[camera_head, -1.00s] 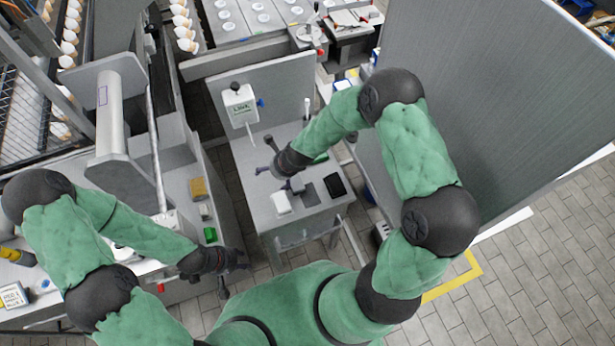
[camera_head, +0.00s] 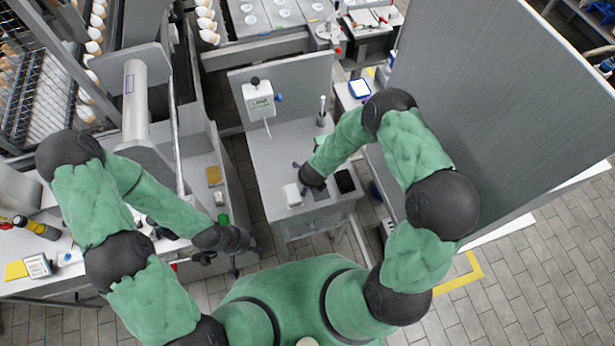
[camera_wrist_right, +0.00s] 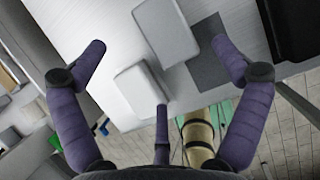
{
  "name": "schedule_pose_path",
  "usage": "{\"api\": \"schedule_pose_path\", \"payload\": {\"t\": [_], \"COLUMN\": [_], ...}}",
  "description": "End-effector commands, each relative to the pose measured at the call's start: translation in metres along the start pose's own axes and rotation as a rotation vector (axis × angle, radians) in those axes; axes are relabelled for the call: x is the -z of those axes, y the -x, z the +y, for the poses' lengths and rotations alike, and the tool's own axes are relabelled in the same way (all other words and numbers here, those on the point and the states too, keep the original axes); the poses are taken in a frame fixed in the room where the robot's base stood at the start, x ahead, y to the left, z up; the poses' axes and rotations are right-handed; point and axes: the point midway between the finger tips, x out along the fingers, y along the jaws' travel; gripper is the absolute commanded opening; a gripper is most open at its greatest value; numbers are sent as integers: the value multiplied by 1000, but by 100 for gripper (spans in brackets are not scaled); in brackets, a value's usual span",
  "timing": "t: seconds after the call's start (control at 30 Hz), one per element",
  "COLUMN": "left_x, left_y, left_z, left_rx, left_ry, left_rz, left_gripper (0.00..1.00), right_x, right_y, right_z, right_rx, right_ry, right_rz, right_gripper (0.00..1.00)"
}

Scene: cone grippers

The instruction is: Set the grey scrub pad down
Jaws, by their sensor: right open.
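In the right wrist view, a light grey block (camera_wrist_right: 168,30), which looks like the scrub pad, lies beside a dark grey square (camera_wrist_right: 212,60), at its left edge. A paler block (camera_wrist_right: 144,95) lies just below it; it shows white in the head view (camera_head: 291,195). My right gripper (camera_wrist_right: 160,60) has its purple fingers spread above these blocks, with nothing between them. In the head view my right gripper (camera_head: 305,178) is over the small table (camera_head: 280,150) and hides the grey block. My left gripper (camera_head: 233,264) is spread and empty, off the table's left side.
A black pad (camera_head: 344,181) lies at the right of the table. A white dispenser (camera_head: 258,98) hangs on the back panel. A pen holder (camera_head: 321,118) stands at the back right. A tall grey partition (camera_head: 490,100) bounds the right side.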

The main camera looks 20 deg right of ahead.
Motion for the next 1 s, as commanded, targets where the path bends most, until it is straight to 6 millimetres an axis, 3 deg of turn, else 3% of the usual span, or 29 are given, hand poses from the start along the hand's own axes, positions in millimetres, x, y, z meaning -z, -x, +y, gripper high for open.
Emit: {"api": "schedule_pose_path", "payload": {"t": [0.5, 0.83, 0.87, 1.0], "left_x": [0, 0, 0, 0], "left_y": [3, 3, 3, 3], "left_z": [1, 1, 1, 1], "left_rx": [0, 0, 0, 0], "left_ry": [0, 0, 0, 0], "left_rz": [0, 0, 0, 0], "left_gripper": [40, 40, 40, 40], "right_x": [-3, -3, -3, -3], "right_y": [-47, -51, -51, -51], "right_z": [-3, -3, -3, -3], "right_rx": [-1, -1, -1, -1], "right_ry": [1, 1, 1, 1], "right_rz": [0, 0, 0, 0], "right_gripper": [97, 97, 95, 56]}}
